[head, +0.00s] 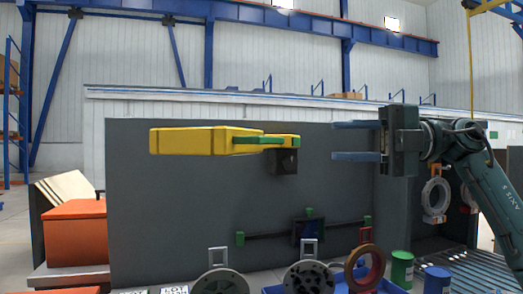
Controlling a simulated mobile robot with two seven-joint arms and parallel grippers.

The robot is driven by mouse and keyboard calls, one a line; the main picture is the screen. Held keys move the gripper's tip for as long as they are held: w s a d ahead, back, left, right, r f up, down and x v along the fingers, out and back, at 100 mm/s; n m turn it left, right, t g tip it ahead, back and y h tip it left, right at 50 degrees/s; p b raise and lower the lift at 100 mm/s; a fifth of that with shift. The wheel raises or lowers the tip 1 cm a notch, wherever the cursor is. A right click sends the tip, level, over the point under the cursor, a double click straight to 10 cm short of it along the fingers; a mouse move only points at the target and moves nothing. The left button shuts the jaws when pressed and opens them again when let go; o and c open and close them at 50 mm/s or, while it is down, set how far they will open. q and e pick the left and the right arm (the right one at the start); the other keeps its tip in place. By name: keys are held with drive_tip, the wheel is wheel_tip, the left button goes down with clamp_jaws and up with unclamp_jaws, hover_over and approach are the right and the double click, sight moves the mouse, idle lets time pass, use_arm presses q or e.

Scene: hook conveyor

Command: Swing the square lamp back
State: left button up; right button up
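A yellow block-shaped arm (190,140), which I take to be the square lamp, sticks out to the left in front of the dark grey panel. A green and yellow link (265,141) joins its right end to a dark mount (284,161) on the panel. My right gripper (336,141) comes in from the right at about the same height. Its two blue fingers point left and are wide apart, with nothing between them. A gap separates the fingertips from the link. My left gripper is not in view.
A dark bar with green ends (273,236) is mounted low on the panel (200,195). Below stand grey wheels (307,277), a reddish ring (365,268), a green can (401,269) and a blue can (437,279). An orange box (76,235) is at left.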

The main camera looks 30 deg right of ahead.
sight(274, 141)
drive_tip(key=p+x, duration=0.3)
drive_tip(key=x, duration=0.8)
drive_tip(key=shift+a+r, duration=0.1)
drive_tip(key=shift+r, duration=0.05)
drive_tip(key=shift+w+a, duration=0.4)
drive_tip(key=shift+a, duration=0.25)
clamp_jaws()
